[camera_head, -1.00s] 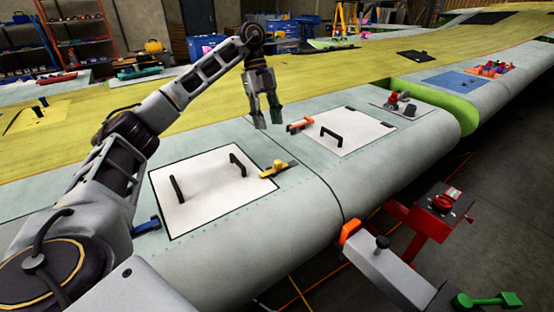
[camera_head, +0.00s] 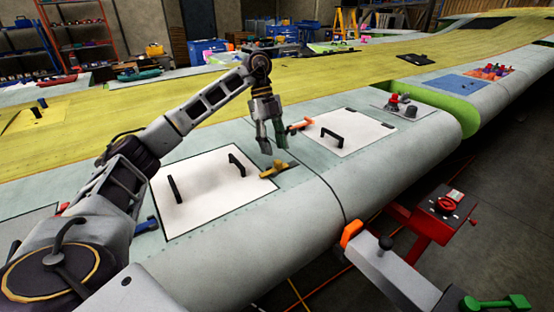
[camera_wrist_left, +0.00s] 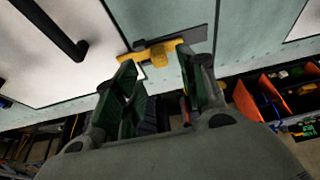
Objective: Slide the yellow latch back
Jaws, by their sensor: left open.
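The yellow latch (camera_head: 276,169) sits at the right edge of a white panel (camera_head: 205,190) on the wing skin. In the left wrist view the yellow latch (camera_wrist_left: 158,53) lies on a dark grey base strip beside the panel, with a raised yellow knob in its middle. My left gripper (camera_head: 274,148) is open and empty, just above and behind the latch in the head view. My right gripper is not clearly in view.
Black handles (camera_head: 237,164) stand up from the white panel. An orange latch (camera_head: 299,126) lies by a second white panel (camera_head: 345,132) to the right. A blue latch (camera_head: 146,226) is at the near left. A red stand (camera_head: 440,212) is at the right.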

